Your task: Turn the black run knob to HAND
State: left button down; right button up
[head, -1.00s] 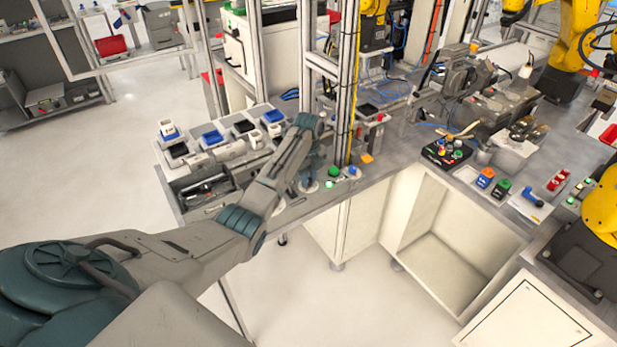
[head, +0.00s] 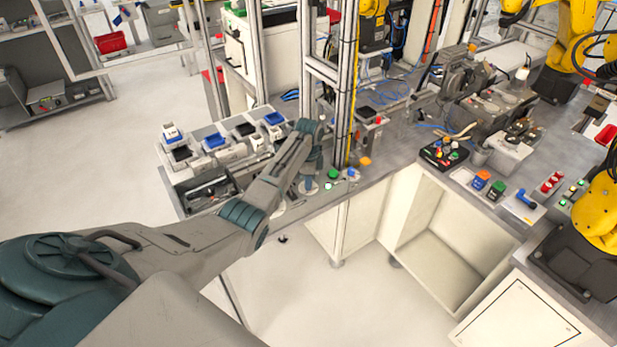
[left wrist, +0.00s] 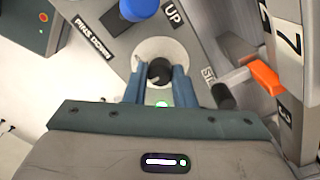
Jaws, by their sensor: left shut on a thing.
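The black run knob (left wrist: 160,71) sits on a round pale disc (left wrist: 145,50) on the grey panel, in the left wrist view. My left gripper (left wrist: 160,86) has its two blue fingers on either side of the knob and is shut on it. The knob's pointer and any HAND mark cannot be made out. In the head view my left gripper (head: 309,184) points down at the bench's front edge, and the knob is hidden there. My right gripper is not in view.
Close by are a blue button (left wrist: 138,8) by the words PINS DOWN and UP, and an orange part (left wrist: 262,77) beside a black-ended lever (left wrist: 224,96). Left on the bench is a grey bin (head: 205,190). A black box with coloured buttons (head: 444,153) stands right.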

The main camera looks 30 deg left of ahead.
pick_arm(q)
jog(key=n, duration=0.5)
jog(key=shift+r+n, duration=0.1)
jog(key=shift+n, duration=0.2)
jog(key=shift+a+n, duration=0.1)
jog(key=shift+n, duration=2.1)
jog(key=c, duration=1.2)
grip_release()
jog(key=shift+r, duration=0.1)
notch_tip(320, 180, up, 11)
jog(key=b, duration=0.3)
jog(key=shift+f+b, duration=0.2)
jog(key=shift+b, duration=0.1)
